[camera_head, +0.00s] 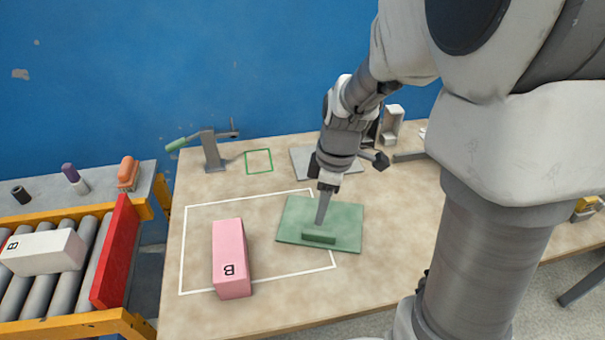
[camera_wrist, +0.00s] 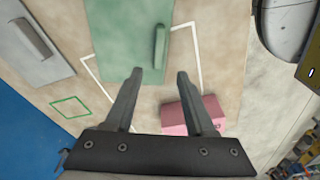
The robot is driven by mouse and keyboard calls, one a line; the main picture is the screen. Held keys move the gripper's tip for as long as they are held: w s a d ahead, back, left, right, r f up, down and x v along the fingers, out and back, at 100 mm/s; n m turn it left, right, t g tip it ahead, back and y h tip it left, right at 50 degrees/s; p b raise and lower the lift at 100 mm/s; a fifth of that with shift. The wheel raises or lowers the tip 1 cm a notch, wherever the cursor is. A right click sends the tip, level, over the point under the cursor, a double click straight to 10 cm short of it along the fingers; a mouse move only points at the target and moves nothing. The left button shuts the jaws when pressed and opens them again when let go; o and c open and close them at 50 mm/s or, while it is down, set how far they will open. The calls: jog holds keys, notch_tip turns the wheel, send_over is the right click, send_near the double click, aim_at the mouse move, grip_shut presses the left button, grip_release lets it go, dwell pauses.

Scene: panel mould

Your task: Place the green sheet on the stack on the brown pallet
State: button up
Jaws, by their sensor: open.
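The green sheet (camera_head: 345,222) lies flat on the table, with a green bar handle (camera_head: 318,237) on top. In the wrist view the sheet (camera_wrist: 125,35) and its handle (camera_wrist: 160,45) lie just beyond my fingertips. My gripper (camera_head: 321,220) points down over the sheet close to the handle. It is open and empty, its two fingers apart in the wrist view (camera_wrist: 158,73), with the handle lined up with the gap between them. I cannot tell how high the tips are above the sheet. I see no brown pallet and no stack.
A pink block (camera_head: 230,260) marked B stands on the table left of the sheet, partly inside a white outline. A grey sheet (camera_head: 303,160) lies behind. A lever press (camera_head: 212,150) stands at the back left. A roller conveyor (camera_head: 55,290) with a white block (camera_head: 42,252) is at left.

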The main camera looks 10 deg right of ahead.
aim_at(319, 233)
notch_tip(319, 233, down, 4)
jog(key=shift+w+a+r, duration=0.1)
jog(key=shift+a+r, duration=0.05)
jog(key=shift+r, duration=0.05)
jog(key=shift+w+f+b, duration=0.1)
jog(key=shift+f+b, duration=0.8)
jog(key=shift+f, duration=1.85)
jog(key=shift+c, duration=0.2)
grip_shut()
jog(key=shift+r, duration=0.1)
